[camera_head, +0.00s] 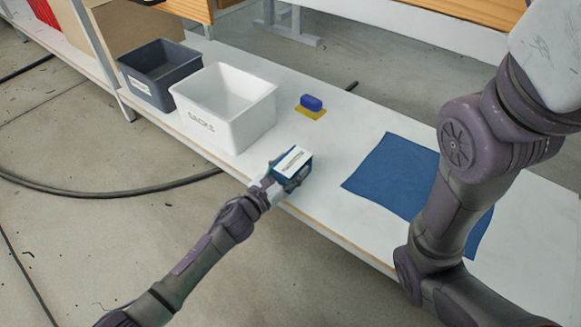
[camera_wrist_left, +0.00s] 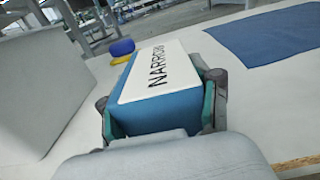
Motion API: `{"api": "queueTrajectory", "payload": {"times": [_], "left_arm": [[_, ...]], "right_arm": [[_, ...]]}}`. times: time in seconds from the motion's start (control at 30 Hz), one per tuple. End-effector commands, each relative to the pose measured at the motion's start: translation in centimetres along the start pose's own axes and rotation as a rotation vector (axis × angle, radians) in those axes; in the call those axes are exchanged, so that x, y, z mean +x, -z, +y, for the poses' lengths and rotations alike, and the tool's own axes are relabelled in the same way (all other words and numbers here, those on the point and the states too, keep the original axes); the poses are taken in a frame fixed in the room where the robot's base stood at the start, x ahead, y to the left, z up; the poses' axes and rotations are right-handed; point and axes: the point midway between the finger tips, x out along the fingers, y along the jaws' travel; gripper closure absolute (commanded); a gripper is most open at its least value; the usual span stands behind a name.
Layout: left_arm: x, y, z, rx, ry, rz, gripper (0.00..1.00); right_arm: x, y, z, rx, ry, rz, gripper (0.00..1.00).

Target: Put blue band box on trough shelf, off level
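The box (camera_head: 294,159) has blue sides and a white top, and it is at the bench's front edge in the head view. In the left wrist view the box (camera_wrist_left: 158,85) fills the middle and its label reads NARROW. My left gripper (camera_head: 286,174) has a finger on each side of the box and is shut on it. I cannot tell whether the box touches the bench. My right arm crosses the right side of the head view, but its gripper is out of frame. I cannot clearly identify the trough shelf.
A white bin labelled SACKS (camera_head: 226,107) and a dark grey bin (camera_head: 158,73) stand left on the white bench (camera_head: 335,140). A blue-handled yellow block (camera_head: 311,106) lies behind the box. A blue cloth (camera_head: 397,172) lies right. Wooden panels (camera_head: 470,12) show at the top.

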Motion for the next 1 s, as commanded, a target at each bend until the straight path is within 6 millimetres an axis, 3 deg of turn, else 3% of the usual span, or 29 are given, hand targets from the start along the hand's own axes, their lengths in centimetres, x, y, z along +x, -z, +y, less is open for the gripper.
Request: {"api": "queueTrajectory", "payload": {"times": [0.03, 0.17, 0.2, 0.6, 1.0], "left_arm": [[0.0, 0.1, 0.0, -0.001, 0.000, 0.001, 0.31], [0.0, 0.1, 0.0, -0.001, 0.000, 0.001, 0.09], [0.0, 0.1, 0.0, -0.001, 0.000, 0.001, 0.08], [-0.3, -0.4, 0.0, -0.001, -0.001, 0.002, 0.08], [-8.3, -0.5, -0.1, -0.003, -0.002, 0.005, 0.08]], "right_arm": [[0.0, 0.0, 0.0, 0.000, 0.000, 0.000, 0.60], [0.0, 0.0, 0.0, 0.000, 0.000, 0.000, 0.60], [0.0, 0.0, 0.0, 0.000, 0.000, 0.000, 0.60], [0.6, -0.2, 0.1, 0.000, 0.000, 0.000, 0.60], [3.8, -1.4, 0.8, -0.001, 0.000, -0.001, 0.60]]}}
